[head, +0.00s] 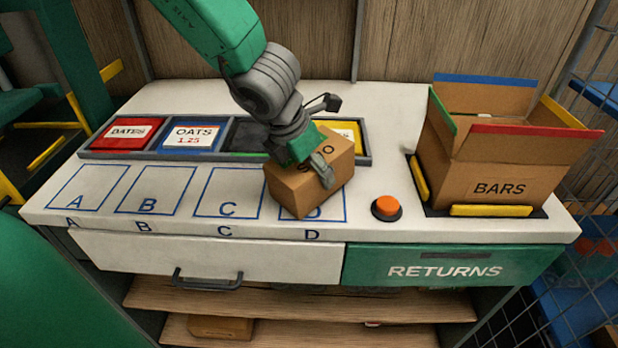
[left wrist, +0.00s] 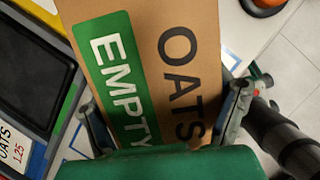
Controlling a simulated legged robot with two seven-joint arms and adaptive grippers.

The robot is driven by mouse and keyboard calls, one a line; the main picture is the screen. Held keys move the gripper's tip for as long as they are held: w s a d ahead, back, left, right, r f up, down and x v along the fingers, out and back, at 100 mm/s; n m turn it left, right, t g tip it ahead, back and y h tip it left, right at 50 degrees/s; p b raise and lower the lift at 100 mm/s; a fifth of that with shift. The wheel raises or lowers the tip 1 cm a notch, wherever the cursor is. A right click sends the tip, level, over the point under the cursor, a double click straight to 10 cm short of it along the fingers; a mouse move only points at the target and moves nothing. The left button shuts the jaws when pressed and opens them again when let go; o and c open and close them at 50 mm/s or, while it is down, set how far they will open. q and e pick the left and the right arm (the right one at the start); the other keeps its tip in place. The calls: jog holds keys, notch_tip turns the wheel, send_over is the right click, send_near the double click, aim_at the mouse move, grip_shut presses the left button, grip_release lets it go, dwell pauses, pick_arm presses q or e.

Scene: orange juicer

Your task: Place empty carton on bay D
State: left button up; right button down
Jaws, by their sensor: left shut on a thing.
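The empty carton (head: 300,190) is a brown box over bay D in the head view. In the left wrist view the carton (left wrist: 180,50) shows a green EMPTY label and the word OATS. My left gripper (head: 322,168) is shut on it, with a finger on either side in the left wrist view (left wrist: 165,115). Bay D (head: 335,212) is a blue outlined square on the white bench, mostly hidden by the carton. The carton is slightly turned against the outline. I cannot tell whether its underside touches the bench. My right gripper is not in view.
Bays A (head: 88,190), B (head: 158,190) and C (head: 228,192) are bare. A grey rack (head: 84,154) with coloured bins runs behind them. An orange button (head: 386,207) stands right of bay D. An open BARS box (head: 490,185) stands further right.

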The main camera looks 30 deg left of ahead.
pick_arm(q)
jog(key=shift+s+d+f, duration=0.25)
jog(key=shift+s+f, duration=0.05)
jog(key=o, duration=1.2)
jog(key=shift+d, duration=0.2)
jog(key=o, duration=0.5)
jog(key=shift+w+d+f, duration=0.1)
jog(key=shift+w, duration=0.25)
jog(key=shift+s+a+r+p, duration=0.2)
jog(key=shift+r+p, duration=0.15)
jog(key=shift+r, duration=0.15)
jog(key=p+v, duration=0.5)
jog(key=v, duration=0.6)
jog(key=shift+r+p, duration=0.15)
jog(key=shift+p, duration=0.25)
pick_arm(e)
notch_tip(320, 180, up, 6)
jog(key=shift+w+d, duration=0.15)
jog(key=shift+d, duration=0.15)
pick_arm(q)
jog(key=shift+a, duration=0.2)
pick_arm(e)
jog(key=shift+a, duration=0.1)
pick_arm(q)
jog(key=shift+d, duration=0.15)
